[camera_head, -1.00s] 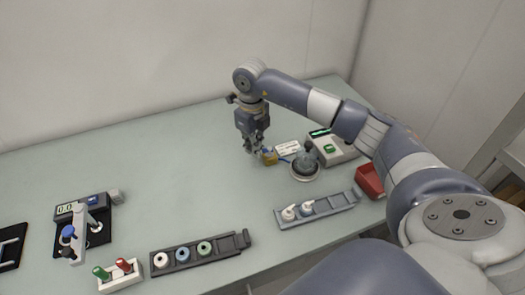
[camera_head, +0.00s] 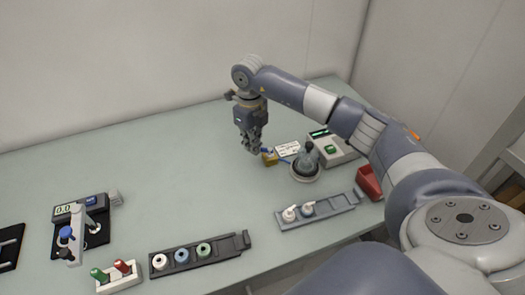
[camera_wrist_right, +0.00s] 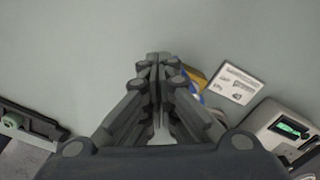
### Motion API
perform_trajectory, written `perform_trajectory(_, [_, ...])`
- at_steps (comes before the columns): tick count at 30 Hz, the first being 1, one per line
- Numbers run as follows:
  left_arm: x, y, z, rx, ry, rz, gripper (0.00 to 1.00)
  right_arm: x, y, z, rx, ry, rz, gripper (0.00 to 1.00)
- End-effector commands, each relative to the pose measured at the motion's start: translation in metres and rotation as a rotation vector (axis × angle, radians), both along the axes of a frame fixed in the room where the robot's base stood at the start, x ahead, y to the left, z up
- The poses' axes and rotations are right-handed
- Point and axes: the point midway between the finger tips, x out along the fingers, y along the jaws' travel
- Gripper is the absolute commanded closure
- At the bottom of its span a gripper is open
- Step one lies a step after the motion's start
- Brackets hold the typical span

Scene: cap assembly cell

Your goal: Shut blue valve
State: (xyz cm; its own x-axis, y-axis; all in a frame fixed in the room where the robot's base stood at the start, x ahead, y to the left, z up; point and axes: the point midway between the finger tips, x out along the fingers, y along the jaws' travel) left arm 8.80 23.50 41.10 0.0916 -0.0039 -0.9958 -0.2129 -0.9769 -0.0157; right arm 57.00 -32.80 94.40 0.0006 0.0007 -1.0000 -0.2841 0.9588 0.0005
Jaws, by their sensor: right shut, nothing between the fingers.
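The valve (camera_head: 269,158) is a small brass-coloured body with a bit of blue at its top, on the table near a round fixture. In the right wrist view its brass body (camera_wrist_right: 194,77) and some blue show, mostly hidden behind my fingers. My right gripper (camera_head: 253,150) points down just left of the valve in the head view. Its fingers (camera_wrist_right: 157,60) are shut with nothing between them. Whether they touch the valve's blue part I cannot tell. My left gripper is not in view.
A dark dome on a round base (camera_head: 305,168) stands right of the valve, with a white label card (camera_head: 287,149) behind. A grey device with a green display (camera_head: 334,147) and a red bin (camera_head: 368,181) are farther right.

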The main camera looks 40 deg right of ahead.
Motion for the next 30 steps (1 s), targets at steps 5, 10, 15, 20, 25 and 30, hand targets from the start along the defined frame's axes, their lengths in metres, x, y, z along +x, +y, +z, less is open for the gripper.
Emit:
perform_trajectory(5, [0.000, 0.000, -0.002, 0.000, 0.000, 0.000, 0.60, 0.002, -0.002, -0.001, -0.002, 0.002, -0.001, 1.00])
perform_trajectory(10, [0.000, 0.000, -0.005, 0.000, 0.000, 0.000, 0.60, 0.008, -0.006, 0.000, -0.001, 0.001, -0.002, 1.00])
perform_trajectory(15, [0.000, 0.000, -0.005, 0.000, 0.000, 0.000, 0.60, 0.008, -0.006, 0.000, -0.001, 0.001, 0.000, 1.00])
perform_trajectory(20, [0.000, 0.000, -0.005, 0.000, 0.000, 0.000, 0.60, 0.008, -0.006, 0.000, -0.001, 0.001, 0.000, 1.00])
perform_trajectory(25, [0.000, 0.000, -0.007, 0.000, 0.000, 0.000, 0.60, 0.012, -0.010, 0.000, -0.001, 0.001, -0.002, 1.00])
perform_trajectory(30, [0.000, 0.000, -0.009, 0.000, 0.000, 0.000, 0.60, 0.016, -0.013, 0.000, -0.001, 0.000, -0.002, 1.00])
